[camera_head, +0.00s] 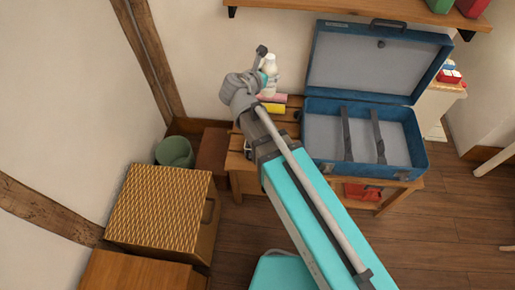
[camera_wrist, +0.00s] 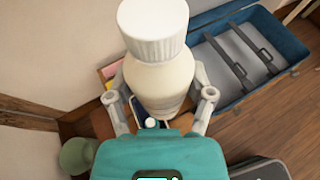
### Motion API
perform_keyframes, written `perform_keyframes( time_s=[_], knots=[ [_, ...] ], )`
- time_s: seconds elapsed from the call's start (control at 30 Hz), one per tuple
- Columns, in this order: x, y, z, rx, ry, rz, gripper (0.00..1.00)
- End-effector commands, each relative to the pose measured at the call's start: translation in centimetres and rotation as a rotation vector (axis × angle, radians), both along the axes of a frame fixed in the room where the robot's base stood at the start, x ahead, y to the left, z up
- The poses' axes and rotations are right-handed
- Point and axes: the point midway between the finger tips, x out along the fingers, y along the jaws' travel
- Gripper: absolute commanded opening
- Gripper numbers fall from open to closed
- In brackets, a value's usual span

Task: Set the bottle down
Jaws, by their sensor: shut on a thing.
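A cream-white bottle (camera_wrist: 160,80) with a ribbed white cap is upright between the two fingers of my gripper (camera_wrist: 162,98) in the wrist view. The fingers are shut on its body, one on each side. In the head view the bottle (camera_head: 270,64) shows beyond the end of my arm, near the wall and over the left end of a wooden bench (camera_head: 240,163). My arm hides part of it and most of my gripper (camera_head: 264,82). I cannot tell whether the bottle's base touches the bench.
An open blue suitcase (camera_head: 424,150) covers the bench's right part. A pink roll (camera_head: 272,98) and a yellow roll (camera_head: 272,108) lie by the bottle. A wicker-topped box (camera_head: 155,205) and green pot (camera_head: 174,152) stand left. A wooden shelf (camera_head: 340,9) hangs above.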

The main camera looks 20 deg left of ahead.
Motion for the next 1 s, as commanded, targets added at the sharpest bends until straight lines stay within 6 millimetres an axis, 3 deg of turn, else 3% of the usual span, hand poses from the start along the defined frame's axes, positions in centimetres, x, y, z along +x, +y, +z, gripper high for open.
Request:
perform_keyframes(
  time_s=[0.03, 1.0],
  knots=[
    [0.3, -0.2, -1.7, -0.001, -0.001, -0.006, 0.08],
    [5.1, -5.2, -17.4, -0.001, -0.002, -0.110, 0.08]
  ],
)
